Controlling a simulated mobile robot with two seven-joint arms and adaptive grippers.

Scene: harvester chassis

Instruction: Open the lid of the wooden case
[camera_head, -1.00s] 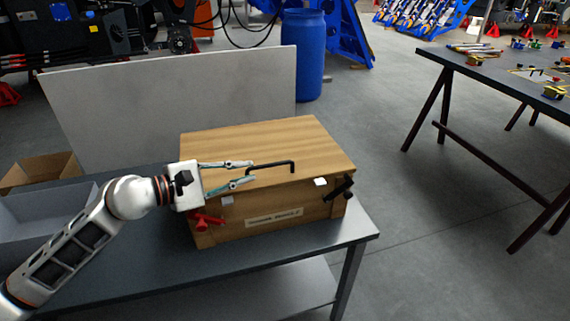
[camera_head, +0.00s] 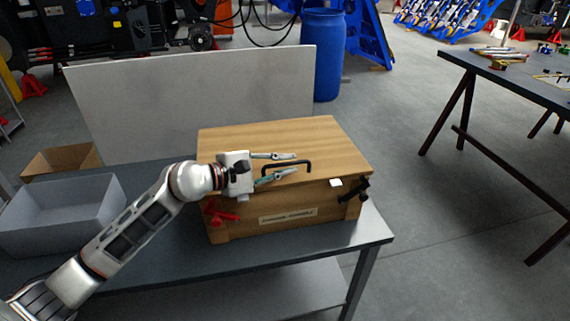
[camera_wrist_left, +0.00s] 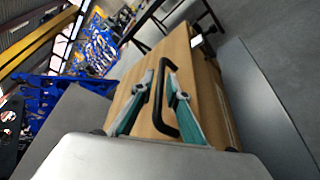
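The wooden case (camera_head: 230,145) stands on the dark table with its lid (camera_head: 320,130) closed. A black bar handle (camera_head: 290,163) is on the lid near its front edge; it also shows in the left wrist view (camera_wrist_left: 160,118). My left gripper (camera_head: 296,163) is open over the lid, fingers pointing right. In the left wrist view, the handle lies between the two spread fingers (camera_wrist_left: 161,76), and I see no clear grip on it. A label (camera_head: 287,216) is on the case front. My right gripper is out of view.
A red part (camera_head: 221,213) and a black part (camera_head: 355,191) sit at the case's front corners. A grey bin (camera_head: 60,212) is at the left. A pale panel (camera_head: 190,95) stands behind the case. The table (camera_head: 260,262) is bare in front.

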